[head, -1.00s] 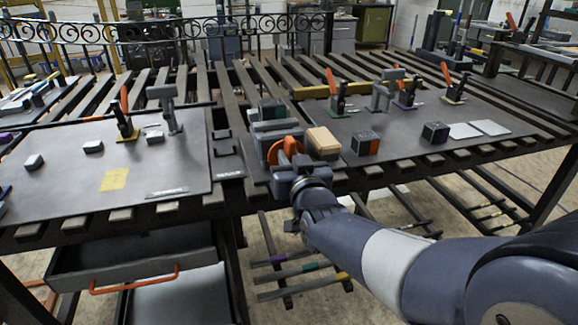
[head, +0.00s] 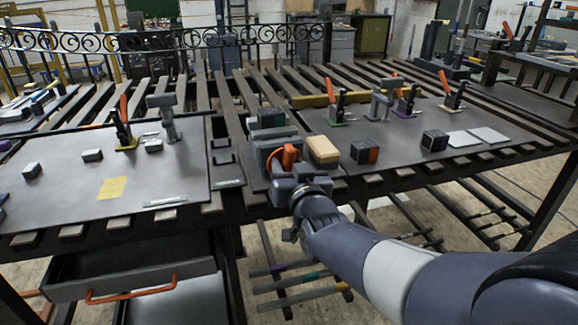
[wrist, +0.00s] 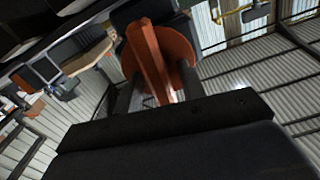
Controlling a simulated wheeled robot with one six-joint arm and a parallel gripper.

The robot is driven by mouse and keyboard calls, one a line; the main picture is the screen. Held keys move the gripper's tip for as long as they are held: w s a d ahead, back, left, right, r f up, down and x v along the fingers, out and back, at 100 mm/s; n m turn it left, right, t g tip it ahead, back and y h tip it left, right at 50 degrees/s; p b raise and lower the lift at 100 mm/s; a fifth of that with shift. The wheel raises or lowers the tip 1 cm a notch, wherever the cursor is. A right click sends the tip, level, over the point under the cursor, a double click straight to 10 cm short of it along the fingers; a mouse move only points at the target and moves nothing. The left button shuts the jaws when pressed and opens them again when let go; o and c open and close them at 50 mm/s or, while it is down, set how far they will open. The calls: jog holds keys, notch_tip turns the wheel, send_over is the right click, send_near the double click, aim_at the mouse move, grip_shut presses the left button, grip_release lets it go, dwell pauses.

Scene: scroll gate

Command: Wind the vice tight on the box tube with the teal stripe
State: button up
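The grey vice (head: 268,148) stands at the front edge of the bench, with an orange wheel-like handle (head: 289,155) facing me. A dark block with a teal face (head: 270,118) sits at the vice's far side; it looks like the teal-striped box tube, but I cannot tell how the jaws meet it. My gripper (head: 296,178) is at the front of the handle. In the wrist view, the orange handle (wrist: 150,55) has a raised bar lying between my two fingers (wrist: 157,92). A gap shows on the bar's left side; contact on the right is unclear.
A tan-topped block (head: 323,150) stands close right of the vice. Dark blocks with orange (head: 365,152) and purple (head: 435,141) faces stand farther right. Orange-handled clamps (head: 338,105) stand behind. An open drawer (head: 130,270) hangs below left; striped bars (head: 300,278) lie under the bench.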

jog(key=shift+s, duration=0.1)
jog(key=v, duration=1)
jog(key=shift+s+p, duration=0.3)
jog(key=shift+d, duration=0.1)
jog(key=x, duration=1.1)
jog(key=shift+s, duration=0.1)
jog(key=shift+s+d+b, duration=0.1)
jog(key=shift+b, duration=0.2)
